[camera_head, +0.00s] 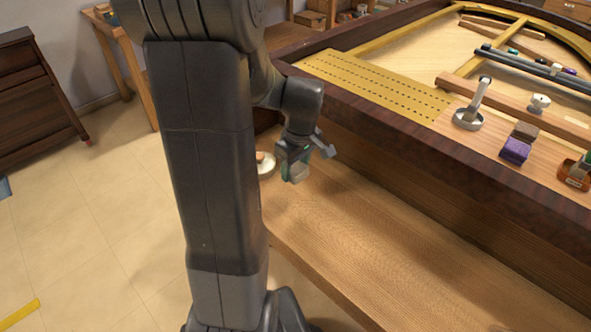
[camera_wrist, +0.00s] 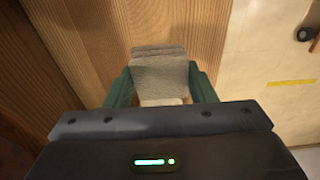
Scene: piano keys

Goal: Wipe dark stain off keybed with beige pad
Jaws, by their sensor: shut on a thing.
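My gripper (camera_head: 294,160) is over the left end of the wooden keybed (camera_head: 380,235), its fingers pointing down. Its green fingers are shut on a grey-beige pad (camera_wrist: 160,72), which fills the space between them in the wrist view. In the head view only a small pale part of the pad (camera_head: 299,172) shows below the fingers. I cannot tell whether the pad touches the keybed. In the wrist view the keybed's wood (camera_wrist: 85,40) lies beneath the pad. I can make out no dark stain in either view; my arm hides part of the keybed.
A pale round dish (camera_head: 266,166) sits beside my gripper at the keybed's left end. The piano's dark rim (camera_head: 400,130) rises behind. On the piano lie a purple block (camera_head: 515,150), a grey metal holder (camera_head: 468,119) and an orange item (camera_head: 575,172). The keybed's middle is clear.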

